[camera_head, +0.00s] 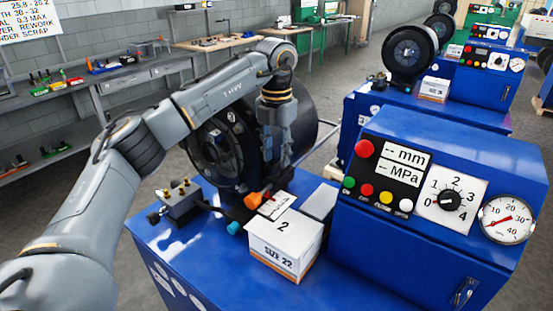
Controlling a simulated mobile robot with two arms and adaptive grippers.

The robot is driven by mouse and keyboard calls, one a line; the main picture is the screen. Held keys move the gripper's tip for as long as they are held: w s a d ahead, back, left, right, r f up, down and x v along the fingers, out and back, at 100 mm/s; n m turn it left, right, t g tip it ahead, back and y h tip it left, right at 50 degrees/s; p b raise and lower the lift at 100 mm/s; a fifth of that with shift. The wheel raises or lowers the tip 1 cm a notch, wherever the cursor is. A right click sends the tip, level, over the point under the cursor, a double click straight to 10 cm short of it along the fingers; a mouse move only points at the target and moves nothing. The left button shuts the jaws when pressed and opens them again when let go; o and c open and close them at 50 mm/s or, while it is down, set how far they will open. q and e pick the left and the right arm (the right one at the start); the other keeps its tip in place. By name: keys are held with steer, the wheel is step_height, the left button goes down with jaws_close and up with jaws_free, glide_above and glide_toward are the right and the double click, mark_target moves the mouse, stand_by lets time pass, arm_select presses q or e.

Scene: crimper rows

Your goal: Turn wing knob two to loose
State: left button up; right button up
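An orange winged part (258,198), which looks like the wing knob, sits at the front of the near blue machine (185,262), beside a small white label card (278,205). The writing on the card is too small to read, so the knob's setting cannot be told. My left gripper (280,178) points down just above and behind the orange part, in front of the black crimper head (222,150). Its fingers overlap the dark head, and whether they touch the knob or are open is unclear. My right gripper is out of view.
A white box (285,243) marked 2 and SIZE 22 stands right in front of the card. The control panel (385,178) rises at right. More blue machines stand behind.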

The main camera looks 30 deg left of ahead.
mark_target(277, 164)
arm_select(q)
step_height(277, 164, up, 10)
stand_by(0.3)
stand_by(0.5)
